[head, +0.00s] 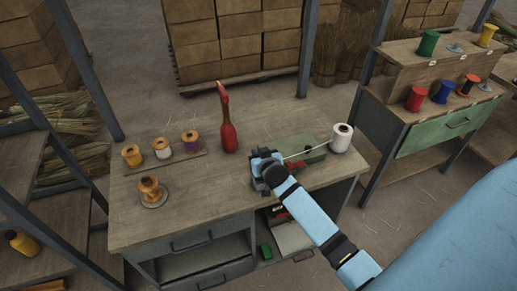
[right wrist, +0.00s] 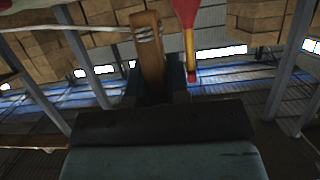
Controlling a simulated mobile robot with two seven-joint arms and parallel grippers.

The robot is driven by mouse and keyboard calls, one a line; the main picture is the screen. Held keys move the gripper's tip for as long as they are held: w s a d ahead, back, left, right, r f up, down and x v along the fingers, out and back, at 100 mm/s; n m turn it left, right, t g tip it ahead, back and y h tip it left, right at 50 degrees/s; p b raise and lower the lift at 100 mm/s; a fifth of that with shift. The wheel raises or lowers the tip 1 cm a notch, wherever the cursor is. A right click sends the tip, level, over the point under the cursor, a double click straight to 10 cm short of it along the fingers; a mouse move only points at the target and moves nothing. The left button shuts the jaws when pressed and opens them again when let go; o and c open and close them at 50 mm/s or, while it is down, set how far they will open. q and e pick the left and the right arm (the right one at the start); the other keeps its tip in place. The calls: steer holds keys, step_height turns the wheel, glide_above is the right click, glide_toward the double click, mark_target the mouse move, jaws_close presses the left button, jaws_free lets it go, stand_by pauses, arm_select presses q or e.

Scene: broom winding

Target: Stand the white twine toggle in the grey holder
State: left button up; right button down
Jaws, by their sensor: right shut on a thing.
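My right gripper (head: 265,170) is over the middle of the workbench (head: 225,187). In the right wrist view it is shut on a brown wooden toggle (right wrist: 151,65), which stands up between the dark fingers. Pale twine (right wrist: 147,33) is wrapped around its top end. I cannot pick out the grey holder for certain. My left gripper is not in view.
A red bottle-shaped object (head: 228,135) stands behind my gripper. Yellow, white and purple spools (head: 190,138) stand at the back left. A brown spool (head: 149,189) sits on a round base at the left. The bench's front left is clear.

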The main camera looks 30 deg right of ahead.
steer(key=shift+f+b, duration=1.65)
steer(key=shift+f, duration=0.2)
step_height(320, 180, down, 2)
steer(key=shift+b, duration=0.9)
steer(key=shift+f+b, duration=0.8)
steer(key=shift+f, duration=0.65)
steer(key=c, duration=1)
jaws_free()
steer(key=v, duration=1.4)
steer(key=s+a+f+n+y+p, duration=0.1)
steer(key=s+a+n+y+p, duration=0.1)
steer(key=s+a, duration=0.2)
steer(key=s+a+f+n+g+y+p, duration=0.1)
steer(key=s+a+n+y+p, duration=0.1)
steer(key=s+a, duration=0.3)
steer(key=s+a+f+n+g+y+p, duration=0.1)
steer(key=s+a+y+p, duration=0.1)
steer(key=s+a, duration=0.3)
steer(key=shift+s+f+n+y+p, duration=0.2)
steer(key=shift+s+n+y+p, duration=0.15)
steer(key=shift+s+p, duration=0.4)
